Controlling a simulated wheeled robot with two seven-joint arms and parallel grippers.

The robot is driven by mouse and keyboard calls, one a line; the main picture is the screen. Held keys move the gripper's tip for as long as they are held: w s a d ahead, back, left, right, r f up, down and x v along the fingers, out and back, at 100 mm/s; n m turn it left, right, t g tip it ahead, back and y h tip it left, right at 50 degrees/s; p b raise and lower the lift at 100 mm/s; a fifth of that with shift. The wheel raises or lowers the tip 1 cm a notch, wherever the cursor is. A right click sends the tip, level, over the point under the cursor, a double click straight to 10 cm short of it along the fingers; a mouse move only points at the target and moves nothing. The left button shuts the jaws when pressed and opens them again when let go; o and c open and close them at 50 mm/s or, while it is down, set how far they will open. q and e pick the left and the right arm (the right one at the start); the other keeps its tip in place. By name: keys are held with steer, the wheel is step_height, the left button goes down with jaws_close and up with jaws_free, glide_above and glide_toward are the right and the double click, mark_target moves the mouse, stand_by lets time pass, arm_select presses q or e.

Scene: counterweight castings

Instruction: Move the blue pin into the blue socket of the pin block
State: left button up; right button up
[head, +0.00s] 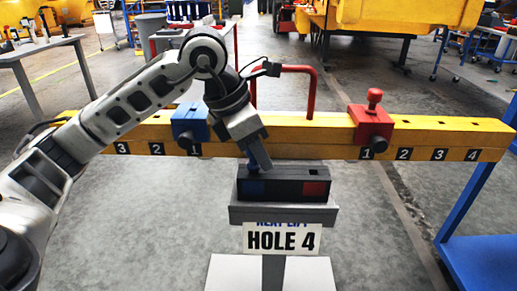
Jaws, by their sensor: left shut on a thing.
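My left gripper (259,160) is shut on the blue pin (252,166), of which only a little blue shows below the fingers. It is over the left, blue-marked end of the dark pin block (284,171). The blue socket's opening is hidden behind the gripper and pin, so I cannot tell whether the pin is in it or just above. The block's front has a blue patch (254,188) at left and a red patch (315,188) at right. My right gripper is not in view.
A yellow beam (440,138) with numbered holes runs behind the block. It carries a blue slider (190,125) and a red slider (372,128) with a red pin (375,98). A red handle (313,90) rises mid-beam. A sign (282,239) reads "HOLE 4".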

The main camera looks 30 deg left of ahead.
arm_select(q)
steer(key=shift+f, duration=0.2)
steer(key=o, duration=1.1)
steer(key=shift+r, duration=0.2)
steer(key=p+v, duration=0.2)
steer(key=v, duration=1.3)
steer(key=shift+r+p, duration=0.25)
steer(key=shift+p, duration=0.05)
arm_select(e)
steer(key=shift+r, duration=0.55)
arm_select(q)
steer(key=shift+s+a, duration=0.15)
